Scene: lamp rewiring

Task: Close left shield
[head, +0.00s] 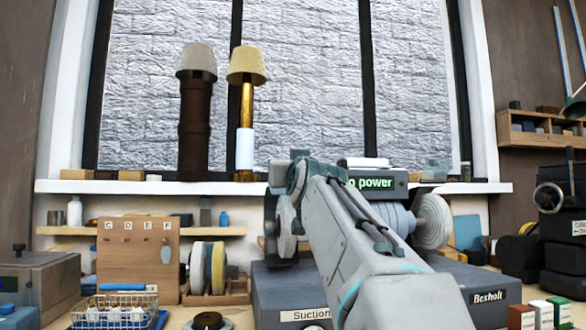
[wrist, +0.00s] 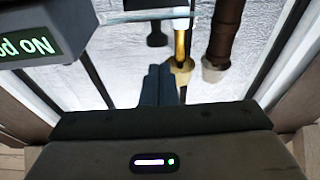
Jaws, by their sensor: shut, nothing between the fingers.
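A grey bench machine (head: 478,285) marked "Bexholt" and "Suction" stands on the bench, with a pale wheel (head: 287,225) at its left and another (head: 432,220) at its right. A dark rounded part (head: 270,222) sits beside the left wheel. I cannot tell whether it is the left shield or how it is set. My gripper (wrist: 160,72) shows shut and empty in the wrist view, its fingers together. A pale translucent bar (wrist: 147,15) and a small dark piece (wrist: 157,38) lie beyond the fingertips. In the head view my arm covers the machine's middle.
A "No power" display (head: 376,183) sits above the machine, and close by in the wrist view (wrist: 40,42). Two lamps, dark (head: 195,115) and brass (head: 245,105), stand on the windowsill. A wire basket (head: 115,312), wooden board (head: 138,260) and spools (head: 207,268) occupy the left bench.

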